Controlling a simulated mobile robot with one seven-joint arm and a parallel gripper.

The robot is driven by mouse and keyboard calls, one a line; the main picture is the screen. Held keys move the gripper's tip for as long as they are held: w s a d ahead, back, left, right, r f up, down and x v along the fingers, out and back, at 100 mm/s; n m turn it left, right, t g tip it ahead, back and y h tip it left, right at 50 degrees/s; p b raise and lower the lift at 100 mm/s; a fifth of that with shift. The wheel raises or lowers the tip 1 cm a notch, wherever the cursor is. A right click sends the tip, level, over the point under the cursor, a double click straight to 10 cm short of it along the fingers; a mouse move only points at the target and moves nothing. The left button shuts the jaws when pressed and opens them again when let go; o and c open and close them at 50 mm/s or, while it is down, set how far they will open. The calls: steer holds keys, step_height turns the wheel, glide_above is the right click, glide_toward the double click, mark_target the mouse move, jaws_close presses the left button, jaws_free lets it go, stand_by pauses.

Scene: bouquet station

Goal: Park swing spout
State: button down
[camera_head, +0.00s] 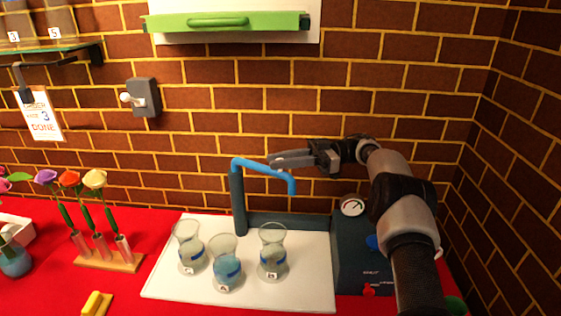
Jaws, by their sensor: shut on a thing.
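The swing spout (262,167) is a bright blue tube on top of a dark upright post (238,202). It reaches right from the post and bends down at its right end. That end hangs above and a little right of the right-hand glass vase (272,250). My gripper (276,163) comes in from the right and is shut on the spout's horizontal run. The fingers partly cover the tube there. The post joins a dark pump box (352,255) by a low dark bar.
Three glass vases with blue liquid stand on a white tray (160,285); the left (190,248) and middle (226,265) ones are clear of my arm. Flowers stand in a wooden rack (108,262) at left. A green-handled panel (228,24) is on the wall above.

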steer(key=shift+r, duration=0.15)
steer(key=c, duration=1.6)
jaws_free()
steer(key=shift+o, duration=0.2)
step_height(320, 180, up, 10)
steer(key=shift+f+p, duration=0.1)
steer(key=shift+p, duration=0.35)
steer(key=shift+c, duration=0.3)
